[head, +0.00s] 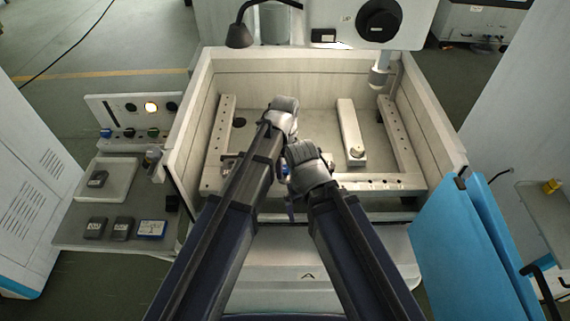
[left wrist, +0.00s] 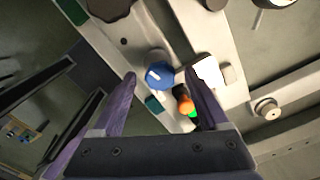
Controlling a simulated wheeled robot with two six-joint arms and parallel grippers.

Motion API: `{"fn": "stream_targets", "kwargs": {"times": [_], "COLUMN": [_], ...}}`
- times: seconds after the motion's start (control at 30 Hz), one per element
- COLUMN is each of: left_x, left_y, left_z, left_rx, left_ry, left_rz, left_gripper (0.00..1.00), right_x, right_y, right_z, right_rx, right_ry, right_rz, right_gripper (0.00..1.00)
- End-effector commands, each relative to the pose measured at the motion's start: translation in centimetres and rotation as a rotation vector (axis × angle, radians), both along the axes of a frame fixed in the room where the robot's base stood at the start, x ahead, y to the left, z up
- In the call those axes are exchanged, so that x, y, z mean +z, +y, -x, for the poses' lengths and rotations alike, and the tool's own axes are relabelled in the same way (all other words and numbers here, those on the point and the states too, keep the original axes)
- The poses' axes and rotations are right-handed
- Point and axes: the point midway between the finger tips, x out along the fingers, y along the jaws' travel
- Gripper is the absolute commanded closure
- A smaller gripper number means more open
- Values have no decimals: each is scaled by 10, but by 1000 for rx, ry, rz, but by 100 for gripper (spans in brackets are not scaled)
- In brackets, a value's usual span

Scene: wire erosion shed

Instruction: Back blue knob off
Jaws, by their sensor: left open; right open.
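The blue knob (left wrist: 158,75) is in the left wrist view, a round knob with a white mark on a pale metal part. My left gripper (left wrist: 160,80) is open, one finger on each side of the knob. No grip on it shows. In the head view my left gripper (head: 284,104) is over the work tank and its fingertips are hidden. A small blue patch (head: 284,168) shows between my arms; I cannot tell if it is the same knob. My right gripper (head: 308,163) is just below the left one, open, its tips partly hidden.
An orange and green piece (left wrist: 186,104) is beside my left gripper's right finger. A dark knob (left wrist: 110,8) stands beyond. The tank has pale walls (head: 189,125) and clamp rails (head: 400,140). A side shelf (head: 70,227) is at left, a blue door (head: 455,250) at right.

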Motion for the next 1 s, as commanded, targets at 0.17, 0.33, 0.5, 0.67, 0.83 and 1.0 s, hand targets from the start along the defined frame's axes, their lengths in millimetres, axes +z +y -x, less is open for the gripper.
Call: {"fn": "stream_targets", "kwargs": {"times": [0.17,0.33,0.5,0.67,0.83,1.0], "left_x": [10,29,53,72,79,77], "left_y": [0,0,0,0,0,0], "left_z": [0,0,0,0,0,0], "left_rx": [0,0,0,0,0,0], "left_ry": [0,0,0,0,0,0], "left_rz": [0,0,0,0,0,0], "left_gripper": [23,23,23,23,23,23], "right_x": [10,29,53,72,79,77], "right_y": [0,0,0,0,0,0], "right_z": [0,0,0,0,0,0], "right_rx": [-2,-5,-10,-11,-10,-9], "right_ry": [0,0,0,0,1,1], "right_rz": [0,-1,-2,-1,-1,-1], "right_gripper": [0,0,0,0,0,0]}}
